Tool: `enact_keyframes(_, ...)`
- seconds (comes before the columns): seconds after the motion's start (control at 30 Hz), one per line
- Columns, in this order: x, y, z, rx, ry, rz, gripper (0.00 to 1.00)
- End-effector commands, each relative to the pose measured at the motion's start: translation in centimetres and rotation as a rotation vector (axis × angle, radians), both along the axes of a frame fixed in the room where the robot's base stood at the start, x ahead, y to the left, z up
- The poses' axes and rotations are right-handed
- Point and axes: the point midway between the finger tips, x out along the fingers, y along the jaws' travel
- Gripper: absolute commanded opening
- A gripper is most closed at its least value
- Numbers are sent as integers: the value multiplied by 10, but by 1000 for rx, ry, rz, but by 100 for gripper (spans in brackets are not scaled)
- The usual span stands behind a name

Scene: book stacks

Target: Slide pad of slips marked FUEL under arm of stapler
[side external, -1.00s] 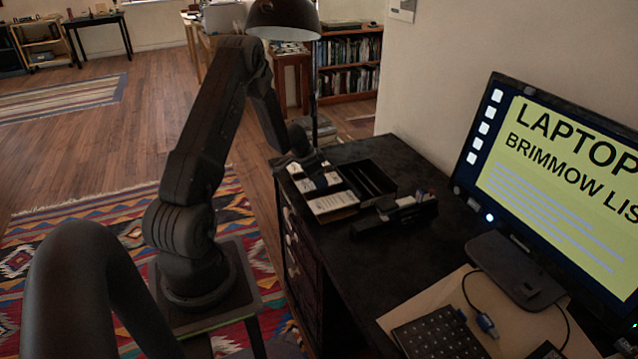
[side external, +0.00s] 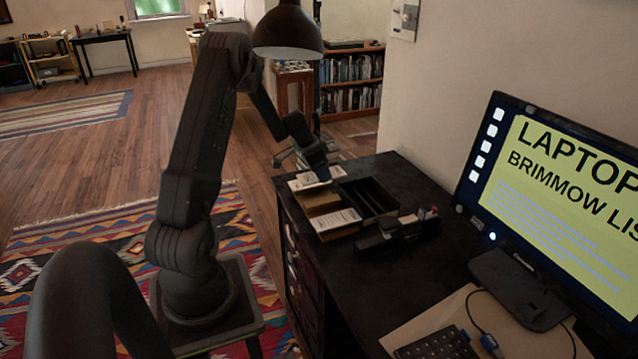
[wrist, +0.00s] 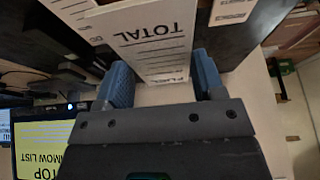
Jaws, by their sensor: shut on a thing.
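My gripper (wrist: 158,84) is shut on a white pad of slips (wrist: 152,38), its blue fingers on either side of it. The pad's face reads TOTAL upside down; a smaller word at its near edge is too blurred to read surely. In the side view my gripper (side external: 324,179) is just above the far end of the slip box (side external: 322,203), whose middle compartment shows bare brown. Another slip pad (side external: 336,220) lies in the near compartment. A long dark object (side external: 395,238) on the desk may include the stapler; its arm cannot be made out.
A black divided tray (side external: 370,197) adjoins the slip box. The monitor (side external: 550,190) and keyboard (side external: 437,346) are on the right.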

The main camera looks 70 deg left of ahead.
Motion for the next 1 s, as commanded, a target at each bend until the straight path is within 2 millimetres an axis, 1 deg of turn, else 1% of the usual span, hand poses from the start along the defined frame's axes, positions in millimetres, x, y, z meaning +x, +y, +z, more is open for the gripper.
enact_keyframes(0.07, 5, -6, 7, 2, 0, -7, 40)
enact_keyframes(0.17, 18, -26, 12, 0, 1, -19, 40)
enact_keyframes(0.27, 37, -58, 13, -1, 2, -35, 40)
enact_keyframes(0.3, 43, -75, 12, -1, 3, -39, 40)
enact_keyframes(0.33, 47, -87, 12, 0, 3, -39, 40)
enact_keyframes(0.4, 50, -116, 8, -2, 5, -35, 40)
enact_keyframes(0.5, 44, -153, 0, -2, 6, -22, 40)
enact_keyframes(0.6, 36, -169, -6, 0, 5, -12, 40)
enact_keyframes(0.7, 30, -180, -10, 0, 4, -10, 40)
enact_keyframes(1.0, 12, -202, -18, 2, 4, -7, 40)
